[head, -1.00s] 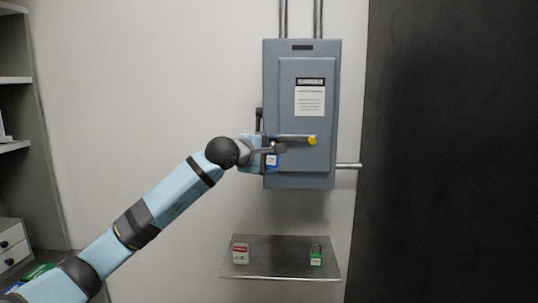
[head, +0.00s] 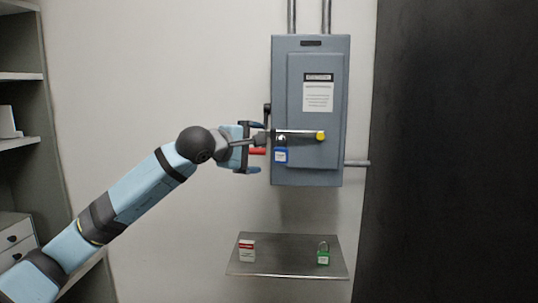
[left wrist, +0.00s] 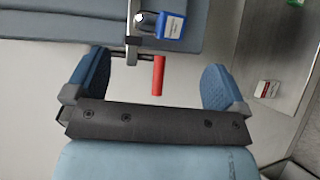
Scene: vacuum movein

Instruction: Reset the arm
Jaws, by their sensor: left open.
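My left gripper (head: 254,147) is open, just left of the grey electrical box (head: 330,160) on the wall. In the left wrist view its two blue fingertips (left wrist: 156,82) stand wide apart. A red handle (left wrist: 157,76) shows between them, apart from both fingers. The red handle (head: 258,151) is partly hidden by the gripper in the head view. A blue padlock (head: 281,155) hangs at the box's left side; it also shows in the left wrist view (left wrist: 170,25). A bar with a yellow end (head: 320,135) crosses the box front. My right gripper is not in view.
Below the box, a metal wall shelf (head: 285,262) holds a red-and-white box (head: 247,250) and a green padlock (head: 323,254). Grey shelving (head: 20,180) stands at the far left. A dark panel (head: 450,150) fills the right.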

